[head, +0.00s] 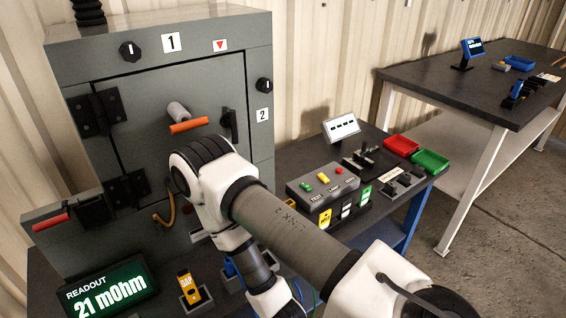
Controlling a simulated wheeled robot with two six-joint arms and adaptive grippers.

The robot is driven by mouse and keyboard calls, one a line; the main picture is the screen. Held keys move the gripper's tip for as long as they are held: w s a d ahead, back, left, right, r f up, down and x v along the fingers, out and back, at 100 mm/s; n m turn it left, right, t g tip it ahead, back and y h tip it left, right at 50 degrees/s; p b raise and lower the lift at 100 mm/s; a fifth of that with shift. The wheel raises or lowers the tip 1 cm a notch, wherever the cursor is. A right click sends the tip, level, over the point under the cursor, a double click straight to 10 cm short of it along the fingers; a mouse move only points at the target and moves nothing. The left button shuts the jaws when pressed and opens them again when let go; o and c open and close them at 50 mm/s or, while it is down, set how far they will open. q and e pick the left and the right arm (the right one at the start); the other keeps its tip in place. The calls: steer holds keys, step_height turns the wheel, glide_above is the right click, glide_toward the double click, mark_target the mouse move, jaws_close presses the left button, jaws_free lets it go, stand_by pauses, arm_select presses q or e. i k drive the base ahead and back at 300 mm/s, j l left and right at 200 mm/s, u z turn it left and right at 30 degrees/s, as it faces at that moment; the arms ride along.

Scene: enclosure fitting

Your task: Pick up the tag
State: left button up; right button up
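Several things could be the tag, and I cannot tell which is meant. A yellow piece marked GAP (187,287) stands upright in a small holder beside the readout. A yellow card (325,218), a white card (346,210) and a green card (365,193) stand at the front of a grey button box (322,184). One of my arms comes in from the lower right, bends in front of the cabinet and runs down to the bottom edge. No gripper fingers show, and nothing held is visible.
A grey cabinet (170,75) with an orange handle (188,125) stands at the left. The readout (108,292) shows 21 mOhm. A red tray (401,145) and a green tray (430,161) sit on the bench's right. A second table (430,82) stands farther right.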

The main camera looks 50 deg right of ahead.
mark_target(366, 193)
steer(key=k+l+z, duration=0.15)
steer(key=z, duration=0.35)
steer(key=k+l+z, duration=0.2)
steer(key=z, duration=0.25)
steer(key=k+l+z, duration=0.15)
steer(key=l+z, duration=0.2)
steer(key=z, duration=0.15)
